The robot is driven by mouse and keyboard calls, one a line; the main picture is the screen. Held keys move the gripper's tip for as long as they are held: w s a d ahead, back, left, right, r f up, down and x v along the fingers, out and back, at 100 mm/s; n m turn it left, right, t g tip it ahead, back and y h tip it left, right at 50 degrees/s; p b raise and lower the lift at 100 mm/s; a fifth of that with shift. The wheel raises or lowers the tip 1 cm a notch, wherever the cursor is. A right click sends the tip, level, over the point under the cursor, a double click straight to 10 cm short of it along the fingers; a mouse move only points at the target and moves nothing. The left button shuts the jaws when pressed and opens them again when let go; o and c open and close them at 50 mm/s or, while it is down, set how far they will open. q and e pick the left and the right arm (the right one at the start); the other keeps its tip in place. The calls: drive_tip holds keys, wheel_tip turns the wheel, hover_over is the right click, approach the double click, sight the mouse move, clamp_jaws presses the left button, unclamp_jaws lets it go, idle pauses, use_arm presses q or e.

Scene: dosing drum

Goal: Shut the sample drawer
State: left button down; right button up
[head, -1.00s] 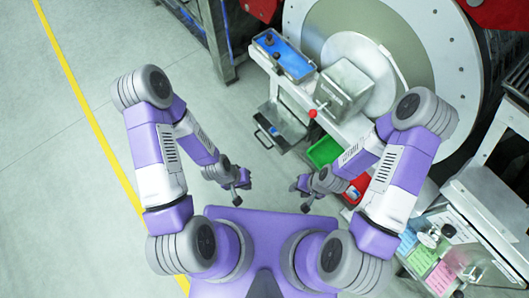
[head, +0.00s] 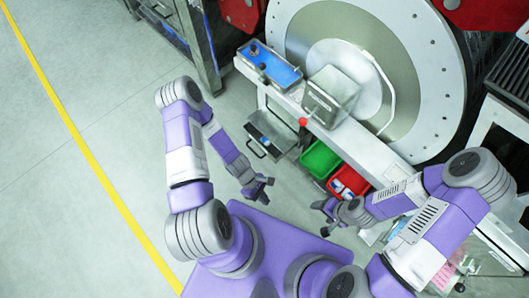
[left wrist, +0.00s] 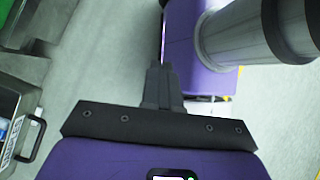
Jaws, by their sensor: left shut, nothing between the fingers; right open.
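The sample drawer (head: 268,138) stands pulled out from under the bench, left of the green bin in the head view. It is a grey tray with a dark handle on its front and something blue inside. In the left wrist view the drawer (left wrist: 18,112) shows at the left edge, partly cut off, with its handle toward the gripper side. My left gripper (head: 264,187) is shut and empty, in front of the drawer and apart from it. Its closed fingers also show in the left wrist view (left wrist: 162,72). My right gripper (head: 322,212) is open and empty, in front of the red bin.
A green bin (head: 316,158) and a red bin (head: 341,176) with pale items sit right of the drawer, below the bench. A blue tray (head: 268,64) and a metal box with a red knob (head: 303,121) are on top. The floor (head: 110,110) at left is clear.

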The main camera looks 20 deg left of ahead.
use_arm(q)
drive_tip(key=w+f+n+t+h, duration=0.2)
drive_tip(key=w+n+t+h, duration=0.1)
drive_tip(key=n, duration=0.8)
drive_tip(key=n+t+y+p, duration=0.2)
drive_tip(key=n+t+y, duration=0.55)
drive_tip(key=n, duration=1.35)
approach(266, 150)
drive_tip(key=w+f+b, duration=0.1)
drive_tip(key=f, duration=0.1)
drive_tip(key=f+t+h+b, duration=0.1)
drive_tip(key=f, duration=0.1)
drive_tip(key=w+f+t+h+b, duration=0.1)
drive_tip(key=shift+w+f+t+b, duration=0.25)
drive_tip(key=shift+w+f+b, duration=0.05)
drive_tip(key=shift+f, duration=0.1)
drive_tip(key=shift+w+d, duration=0.3)
drive_tip(key=shift+w, duration=0.3)
drive_tip(key=shift+r, duration=0.1)
